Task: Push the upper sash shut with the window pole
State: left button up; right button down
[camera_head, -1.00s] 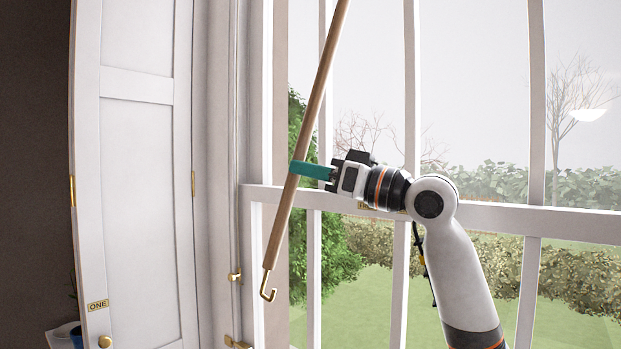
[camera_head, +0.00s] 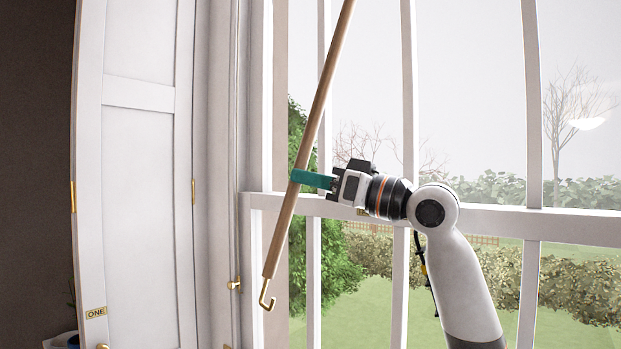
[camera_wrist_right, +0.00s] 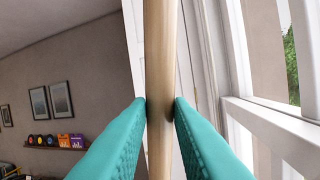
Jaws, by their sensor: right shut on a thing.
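The window pole (camera_head: 308,140) is a long wooden rod with a brass hook (camera_head: 266,294) at its lower end. It leans with its top to the right, and its upper end is out of the head view. My right gripper (camera_head: 302,179), with teal fingers, is shut around the pole's middle. The right wrist view shows the pole (camera_wrist_right: 160,70) between both fingers. The upper sash (camera_head: 465,100) is a tall white-barred pane. Its bottom rail (camera_head: 480,216) runs behind my right arm. The sash's top edge is out of view. My left gripper is not in view.
A white panelled shutter (camera_head: 138,180) with a "ONE" label stands at the left, with a brass catch (camera_head: 234,284) on the frame beside it. Pictures (camera_wrist_right: 60,98) hang on the wall in the wrist view.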

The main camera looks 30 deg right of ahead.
aim_at(291, 198)
jog(key=shift+s+a+f+b, duration=0.25)
jog(key=shift+a+f, duration=0.2)
jog(key=shift+a, duration=0.25)
jog(key=shift+s+a+f+b, duration=0.15)
jog(key=shift+a+f+b, duration=0.15)
jog(key=shift+a+f, duration=0.3)
jog(key=shift+s+a+f+b, duration=0.25)
jog(key=shift+a+f, duration=0.1)
jog(key=shift+a, duration=0.45)
jog(key=s+a+f, duration=0.1)
jog(key=s+a, duration=0.1)
jog(key=a, duration=0.3)
jog(key=shift+s+a+f+b, duration=0.15)
jog(key=shift+f+b, duration=0.2)
jog(key=shift+b, duration=0.05)
